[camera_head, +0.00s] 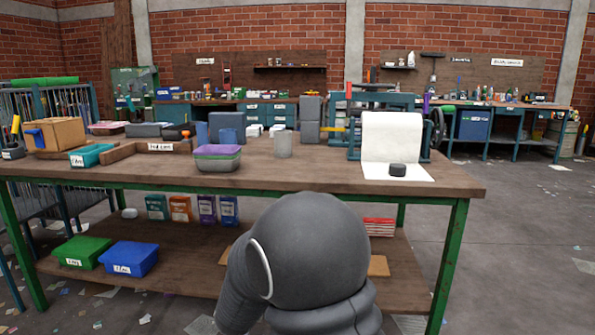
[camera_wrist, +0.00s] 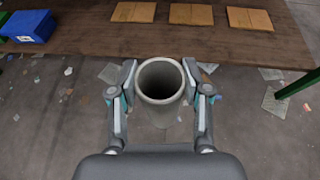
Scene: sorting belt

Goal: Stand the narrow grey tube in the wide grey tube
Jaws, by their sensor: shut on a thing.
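A grey hollow tube (camera_wrist: 160,112), which I take to be the narrow one, is between the fingers of my gripper (camera_wrist: 160,88) in the wrist view. The fingers are shut on its sides, and its open end faces the camera. It is held over the floor in front of the table. In the head view a light grey cylinder (camera_head: 283,145), which looks like the wide tube, stands upright on the table. It is right of the purple-lidded tub, and its inside cannot be seen. My gripper and the held tube are hidden in the head view.
The workbench (camera_head: 330,176) has a clear front strip. The purple-lidded tub (camera_head: 217,158) stands left of the wide tube, with grey blocks (camera_head: 311,118) behind it. A white sheet with a black puck (camera_head: 397,169) is at the right. The lower shelf (camera_wrist: 90,45) holds cardboard pieces and bins.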

